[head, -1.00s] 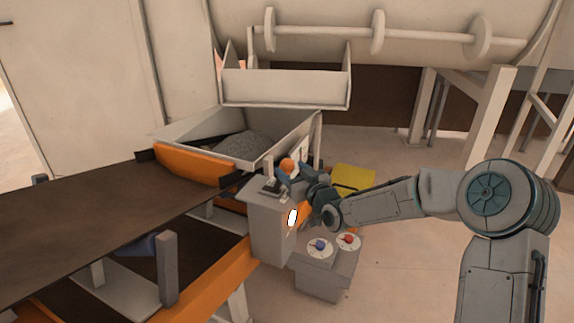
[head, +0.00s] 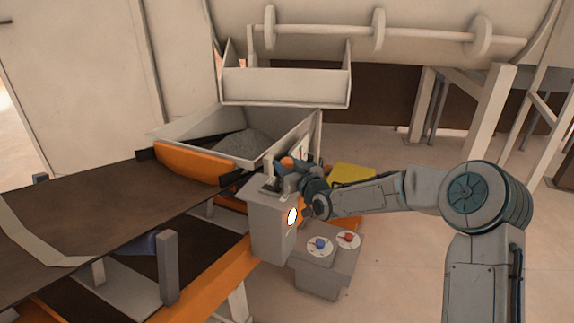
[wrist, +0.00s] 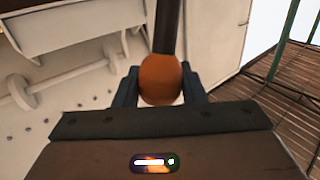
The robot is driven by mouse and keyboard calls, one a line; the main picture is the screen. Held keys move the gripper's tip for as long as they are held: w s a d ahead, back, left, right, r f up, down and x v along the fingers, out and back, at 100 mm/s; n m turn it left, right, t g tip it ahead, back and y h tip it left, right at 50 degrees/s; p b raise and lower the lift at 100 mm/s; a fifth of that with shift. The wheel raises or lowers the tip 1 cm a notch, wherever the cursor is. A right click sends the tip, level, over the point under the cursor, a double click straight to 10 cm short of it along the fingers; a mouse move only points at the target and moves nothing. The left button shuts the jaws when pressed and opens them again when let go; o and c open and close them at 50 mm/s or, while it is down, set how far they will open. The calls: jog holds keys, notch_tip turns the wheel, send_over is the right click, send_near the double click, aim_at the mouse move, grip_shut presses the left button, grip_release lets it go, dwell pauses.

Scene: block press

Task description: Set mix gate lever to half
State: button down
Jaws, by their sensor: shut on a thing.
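The mix gate lever has an orange knob, seen in the head view (head: 287,162) at the top of a grey pedestal (head: 268,222) beside the hopper. In the wrist view the orange knob (wrist: 161,80) sits between the two fingers, with a dark shaft (wrist: 167,28) running away from it. My gripper (head: 283,166) is shut on the knob; it also shows in the wrist view (wrist: 160,88). The lever's lower part and its scale are mostly hidden or too small to read.
A grey hopper (head: 181,132) holding gravel (head: 243,143) stands behind the pedestal. A dark conveyor belt (head: 110,205) runs to the left. A low grey box with a blue knob (head: 320,244) and a red knob (head: 348,237) stands in front. Open floor lies to the right.

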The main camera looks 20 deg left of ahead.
jog(key=a, duration=0.1)
jog(key=a+n+g+h, duration=0.1)
jog(key=a, duration=0.1)
jog(key=shift+w+r+h, duration=0.1)
jog(key=shift+r+h, duration=0.2)
jog(key=shift+r, duration=0.1)
jog(key=shift+w+a+n+b, duration=0.1)
jog(key=shift+a+n+b, duration=0.2)
jog(key=shift+a+b, duration=0.55)
jog(key=shift+a+r, duration=0.15)
jog(key=shift+a, duration=0.1)
jog(key=c, duration=0.9)
grip_release()
jog(key=shift+a, duration=0.1)
jog(key=v, duration=1.3)
jog(key=shift+d+r+g+b, duration=0.3)
jog(key=shift+d+b, duration=0.05)
